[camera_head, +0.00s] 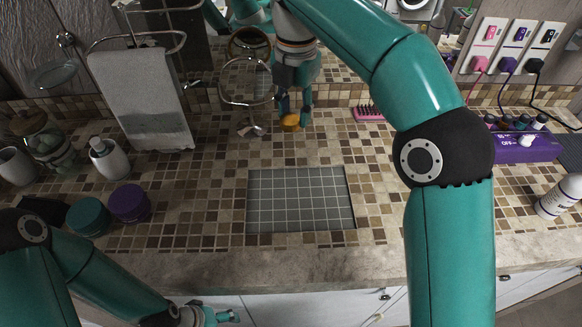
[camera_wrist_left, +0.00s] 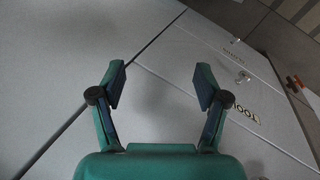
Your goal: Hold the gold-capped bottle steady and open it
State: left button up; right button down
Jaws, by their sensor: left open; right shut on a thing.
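My right gripper (camera_head: 294,112) points down there and is shut on the bottle. The bottle's body does not show, and I cannot tell its tilt or whether it touches the counter. My left gripper (camera_head: 214,316) is low at the front edge of the counter, far from the bottle. In the left wrist view the left gripper (camera_wrist_left: 160,88) is open and empty, facing pale drawer fronts.
A grey gridded panel (camera_head: 300,200) lies mid-counter. A round mirror (camera_head: 246,82) stands beside my right gripper. Teal (camera_head: 88,216) and purple (camera_head: 130,203) jars, a soap dispenser (camera_head: 108,158) and a towel rack (camera_head: 142,100) are left.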

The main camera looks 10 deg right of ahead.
jog(key=b, duration=0.3)
send_over(295, 183)
notch_tip(295, 183, down, 14)
jog(key=shift+f, duration=2.75)
jog(key=shift+f, duration=0.1)
jog(key=shift+f, duration=0.4)
jog(key=c, duration=0.7)
grip_release()
jog(key=shift+r, duration=0.1)
jog(key=shift+r, duration=0.1)
